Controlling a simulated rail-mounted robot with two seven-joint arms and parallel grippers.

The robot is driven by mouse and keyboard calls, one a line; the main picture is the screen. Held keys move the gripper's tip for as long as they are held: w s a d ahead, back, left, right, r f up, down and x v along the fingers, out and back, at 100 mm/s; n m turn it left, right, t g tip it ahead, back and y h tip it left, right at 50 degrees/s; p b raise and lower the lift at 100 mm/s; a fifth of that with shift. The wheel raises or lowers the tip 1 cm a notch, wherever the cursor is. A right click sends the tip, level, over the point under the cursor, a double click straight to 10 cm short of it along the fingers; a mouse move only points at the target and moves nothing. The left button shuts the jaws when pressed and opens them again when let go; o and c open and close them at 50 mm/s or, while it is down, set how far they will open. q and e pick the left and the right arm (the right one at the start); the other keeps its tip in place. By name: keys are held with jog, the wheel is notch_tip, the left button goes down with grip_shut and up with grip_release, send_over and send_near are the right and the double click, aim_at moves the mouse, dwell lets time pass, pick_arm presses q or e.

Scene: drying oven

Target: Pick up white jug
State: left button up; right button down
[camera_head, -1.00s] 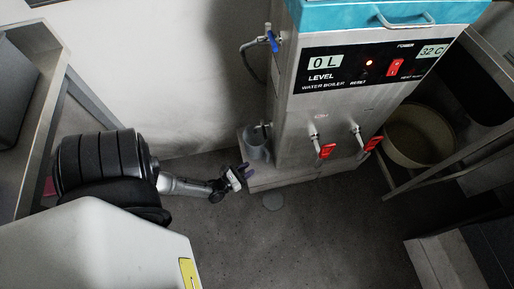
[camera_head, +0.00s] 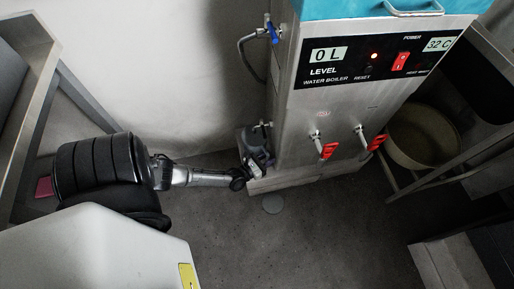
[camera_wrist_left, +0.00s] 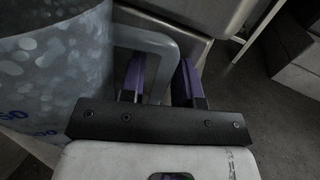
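The jug (camera_wrist_left: 58,70) looks grey-white in the shade, with blue lettering low on its side, and fills the left of the left wrist view. Its loop handle (camera_wrist_left: 163,62) points toward my left gripper (camera_wrist_left: 163,80). The purple-padded fingers are open, one on each side of the handle's outer bar, with the left finger in the loop. Whether they touch it I cannot tell. In the head view the jug (camera_head: 246,139) stands at the boiler's left side, partly hidden by my left gripper (camera_head: 256,160). My right gripper is out of view.
The steel water boiler (camera_head: 300,130) with red-handled taps stands right beside the jug. A large pot (camera_head: 424,138) sits on a rack at the right. A steel table (camera_head: 22,130) is at the left. The floor (camera_head: 300,235) in front is clear.

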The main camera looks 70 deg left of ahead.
pick_arm(q)
jog(key=shift+s, duration=0.1)
jog(key=shift+c, duration=0.7)
grip_shut()
